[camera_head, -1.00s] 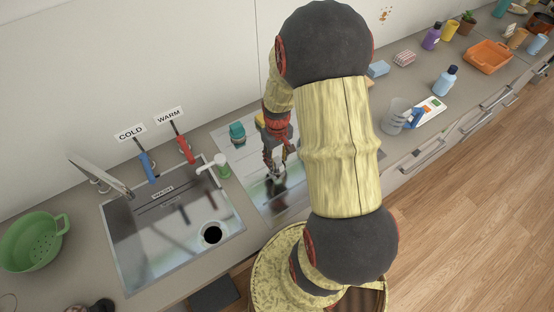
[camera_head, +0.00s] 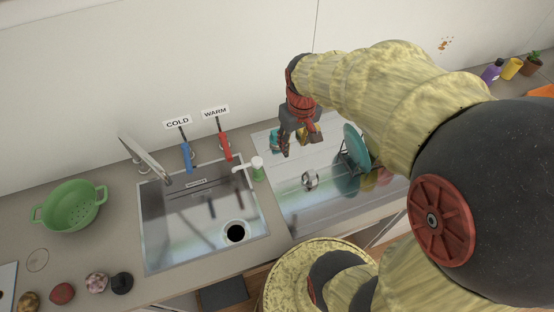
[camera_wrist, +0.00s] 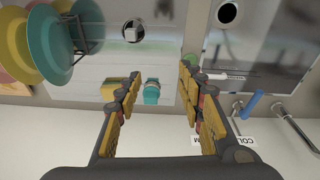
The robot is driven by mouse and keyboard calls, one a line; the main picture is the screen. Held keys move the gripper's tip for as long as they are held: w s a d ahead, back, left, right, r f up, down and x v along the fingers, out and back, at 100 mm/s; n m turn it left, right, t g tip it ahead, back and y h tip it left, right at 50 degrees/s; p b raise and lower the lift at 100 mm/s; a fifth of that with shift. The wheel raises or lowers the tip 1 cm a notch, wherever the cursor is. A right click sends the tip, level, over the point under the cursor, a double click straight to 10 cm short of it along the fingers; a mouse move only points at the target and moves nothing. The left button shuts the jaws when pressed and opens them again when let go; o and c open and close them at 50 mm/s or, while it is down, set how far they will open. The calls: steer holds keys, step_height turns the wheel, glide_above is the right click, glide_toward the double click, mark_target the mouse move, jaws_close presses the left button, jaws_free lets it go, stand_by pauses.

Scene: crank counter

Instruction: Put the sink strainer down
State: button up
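The sink strainer (camera_head: 310,180) is a small round metal piece lying on the shiny drainboard (camera_head: 292,205) to the right of the sink. It also shows near the top of the wrist view (camera_wrist: 133,31), clear of both fingers. My gripper (camera_head: 299,147) is above the back part of the drainboard, apart from the strainer. In the wrist view my gripper (camera_wrist: 163,74) has its fingers spread wide with nothing between them.
The sink (camera_head: 188,226) with its dark drain hole (camera_head: 236,232) is left of the drainboard. A teal plate (camera_head: 356,148) stands in a rack at right. A teal object (camera_wrist: 151,91) and a yellow block (camera_wrist: 111,91) are at the back. A green colander (camera_head: 74,206) is far left.

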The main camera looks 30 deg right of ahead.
steer(key=s+a+r+n+t, duration=0.1)
steer(key=s+a+r+t, duration=0.1)
steer(key=s+a+r, duration=0.2)
steer(key=s+a+r+t, duration=0.2)
steer(key=s+a+r, duration=0.2)
steer(key=a+r, duration=0.4)
steer(key=a, duration=0.2)
steer(key=shift+s+a+n+y, duration=0.3)
steer(key=shift+s+n+y, duration=0.1)
steer(key=shift+f, duration=0.1)
step_height(320, 180, down, 9)
steer(key=b, duration=0.9)
steer(key=shift+f, duration=0.2)
steer(key=shift+r, duration=0.2)
steer(key=shift+c, duration=0.3)
